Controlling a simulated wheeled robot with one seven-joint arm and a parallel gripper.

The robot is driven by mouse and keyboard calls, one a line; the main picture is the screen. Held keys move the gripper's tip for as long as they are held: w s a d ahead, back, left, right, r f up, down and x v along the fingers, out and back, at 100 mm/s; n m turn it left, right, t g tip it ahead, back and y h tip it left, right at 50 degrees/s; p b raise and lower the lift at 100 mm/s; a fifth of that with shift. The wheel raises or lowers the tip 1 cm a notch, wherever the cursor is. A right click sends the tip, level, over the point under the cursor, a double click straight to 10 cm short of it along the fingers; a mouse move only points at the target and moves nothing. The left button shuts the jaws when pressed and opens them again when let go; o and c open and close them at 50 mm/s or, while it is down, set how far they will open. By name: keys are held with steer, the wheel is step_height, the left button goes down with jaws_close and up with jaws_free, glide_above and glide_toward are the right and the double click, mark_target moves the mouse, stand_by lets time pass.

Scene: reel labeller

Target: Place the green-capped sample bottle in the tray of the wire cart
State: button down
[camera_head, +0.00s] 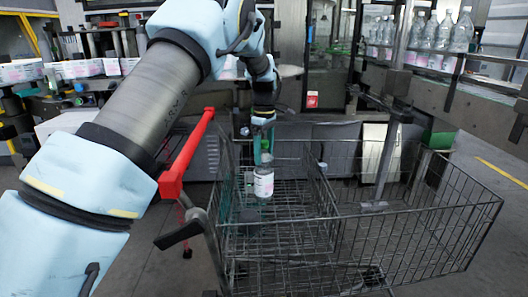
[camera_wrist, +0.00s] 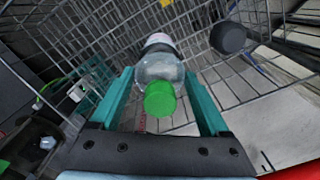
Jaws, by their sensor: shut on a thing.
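The green-capped sample bottle (camera_head: 264,181) is clear with a white and pink label. It hangs upright from my gripper (camera_head: 263,142), which is shut on it near its top. In the head view it shows over the left part of the wire cart (camera_head: 420,219), in front of the wire mesh. In the wrist view the green cap (camera_wrist: 160,98) lies between the two teal fingers of my gripper (camera_wrist: 162,100), with cart mesh beyond it. The cart's tray floor shows below the bottle in the head view; I see no contact between them.
The cart's red handle (camera_head: 186,155) stands beside my arm at the left. A wire wall divides the cart's left and right parts. Several clear bottles (camera_head: 440,36) stand on a conveyor at the upper right. Open floor lies to the right of the cart.

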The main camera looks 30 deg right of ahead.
jaws_free()
step_height(320, 180, up, 12)
steer(key=shift+r+b, duration=0.1)
steer(key=shift+b, duration=0.55)
